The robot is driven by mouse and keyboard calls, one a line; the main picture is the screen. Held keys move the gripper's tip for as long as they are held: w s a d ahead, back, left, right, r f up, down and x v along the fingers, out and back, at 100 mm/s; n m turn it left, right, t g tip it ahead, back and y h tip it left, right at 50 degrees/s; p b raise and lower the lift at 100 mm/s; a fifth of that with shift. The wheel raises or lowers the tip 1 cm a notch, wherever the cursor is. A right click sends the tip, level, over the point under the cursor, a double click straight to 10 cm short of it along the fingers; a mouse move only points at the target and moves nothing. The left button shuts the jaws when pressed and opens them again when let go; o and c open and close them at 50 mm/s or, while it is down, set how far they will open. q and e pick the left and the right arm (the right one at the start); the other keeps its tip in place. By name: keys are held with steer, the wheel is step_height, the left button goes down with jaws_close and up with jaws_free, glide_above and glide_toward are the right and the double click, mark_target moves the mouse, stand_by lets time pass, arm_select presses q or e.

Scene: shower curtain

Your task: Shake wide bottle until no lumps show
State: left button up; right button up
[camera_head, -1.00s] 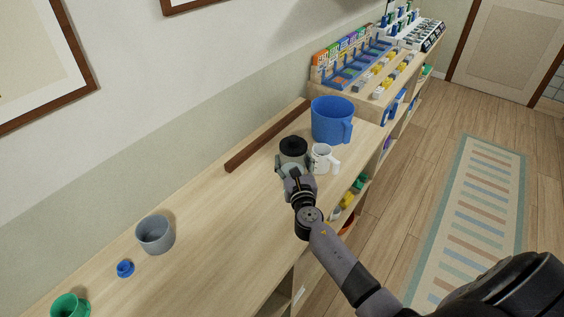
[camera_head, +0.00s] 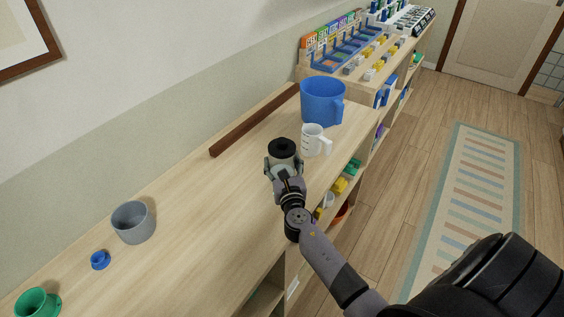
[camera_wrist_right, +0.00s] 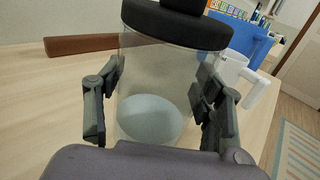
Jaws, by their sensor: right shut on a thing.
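The wide bottle (camera_head: 282,149) has clear walls and a black lid. In the right wrist view the bottle (camera_wrist_right: 150,75) looks nearly upright, with a pale blue mass low inside. That mass looks smooth; I make out no separate lumps. My right gripper (camera_head: 283,168) is shut on the bottle, one finger on each side of its wall, as the right wrist view (camera_wrist_right: 157,88) also shows. The bottle's base is hidden behind my gripper, so I cannot tell whether it touches the counter. My left gripper is not in view.
A white measuring cup (camera_head: 312,140) and a blue jug (camera_head: 321,102) stand just behind the bottle. A brown strip (camera_head: 254,121) lies by the wall. A grey cup (camera_head: 133,223), a blue piece (camera_head: 100,260) and a green cup (camera_head: 37,303) are at left. The middle counter (camera_head: 205,215) is clear.

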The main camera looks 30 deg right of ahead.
steer(key=shift+f+b, duration=0.65)
steer(key=shift+r, duration=0.1)
steer(key=o, duration=2)
steer(key=shift+s, duration=0.1)
steer(key=shift+p+v, duration=0.4)
steer(key=shift+v, duration=4.1)
